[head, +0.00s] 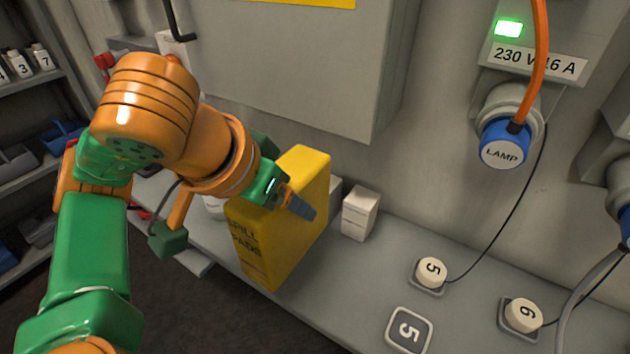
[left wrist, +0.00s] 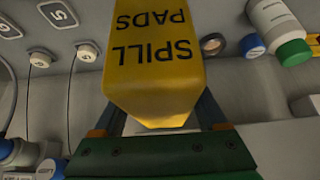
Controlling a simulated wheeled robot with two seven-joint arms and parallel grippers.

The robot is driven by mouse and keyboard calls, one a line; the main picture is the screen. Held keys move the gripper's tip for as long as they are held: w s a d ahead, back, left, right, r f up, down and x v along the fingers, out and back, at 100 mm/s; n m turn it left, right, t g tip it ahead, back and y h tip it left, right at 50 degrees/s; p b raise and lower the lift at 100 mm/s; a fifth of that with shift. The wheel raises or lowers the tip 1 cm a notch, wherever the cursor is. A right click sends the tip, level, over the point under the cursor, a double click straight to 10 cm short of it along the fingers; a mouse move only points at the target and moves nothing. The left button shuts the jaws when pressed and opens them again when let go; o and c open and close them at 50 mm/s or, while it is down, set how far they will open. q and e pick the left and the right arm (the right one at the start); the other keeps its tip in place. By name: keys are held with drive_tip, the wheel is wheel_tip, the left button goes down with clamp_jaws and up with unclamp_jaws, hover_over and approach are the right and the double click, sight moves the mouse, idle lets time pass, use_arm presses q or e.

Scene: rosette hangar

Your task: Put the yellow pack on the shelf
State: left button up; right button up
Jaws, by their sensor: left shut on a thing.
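The yellow pack (head: 285,232), lettered "SPILL PADS", stands upright at the front edge of the grey shelf in the head view. I cannot tell whether its base touches the shelf. My left gripper (head: 290,195) comes in from the left and is shut on the pack's upper part. In the left wrist view the yellow pack (left wrist: 155,60) fills the space between the two fingers of my left gripper (left wrist: 158,118), its lettering upside down. Part of the pack's far side is hidden. My right gripper is in neither view.
A grey cabinet (head: 290,70) overhangs behind. A blue LAMP plug (head: 503,145) hangs at the right.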

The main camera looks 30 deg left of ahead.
use_arm(q)
drive_tip(key=w+a+f+b, duration=0.4)
drive_tip(key=w+f, duration=0.2)
drive_tip(key=f, duration=0.4)
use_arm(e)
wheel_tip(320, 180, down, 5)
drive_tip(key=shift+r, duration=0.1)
use_arm(q)
drive_tip(key=shift+w+f, duration=0.15)
drive_tip(key=o, duration=1.5)
drive_tip(key=p+v, duration=0.4)
drive_tip(key=v, duration=0.8)
drive_tip(key=shift+a, duration=0.1)
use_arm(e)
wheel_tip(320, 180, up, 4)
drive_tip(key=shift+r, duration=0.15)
